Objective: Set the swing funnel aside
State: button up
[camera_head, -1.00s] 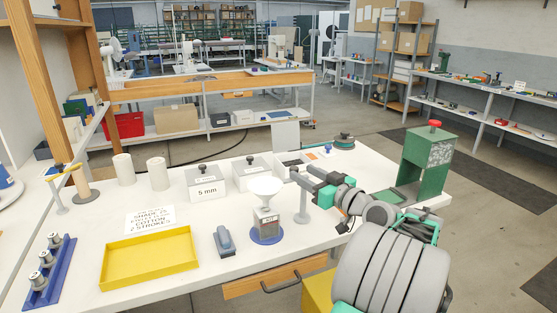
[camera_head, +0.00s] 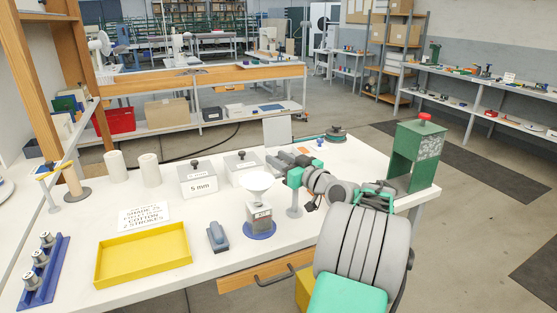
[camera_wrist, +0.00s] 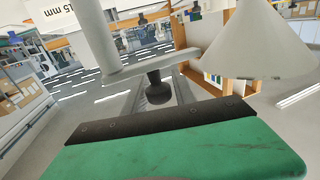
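The swing funnel (camera_head: 258,182) is a white cone on an arm from a grey post (camera_head: 294,200). It sits over a small container on a round blue base (camera_head: 260,230). In the wrist view, the funnel (camera_wrist: 262,42) is at upper right, the post (camera_wrist: 95,35) at upper left, and the flat swing arm (camera_wrist: 150,66) joins them. My gripper (camera_head: 275,163) is behind and slightly right of the funnel in the head view, near the post's top. The wrist view shows one green-and-black part of it along the bottom. Its finger gap and any contact are hidden.
Lidded boxes (camera_head: 197,181) with black knobs stand behind the funnel. A green press (camera_head: 416,155) stands at the bench's right. A yellow tray (camera_head: 143,255), a grey-blue stapler-like object (camera_head: 218,238) and a printed card (camera_head: 143,214) lie to the left. Bare bench top lies among them.

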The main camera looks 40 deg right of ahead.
grip_shut()
dwell(0.8)
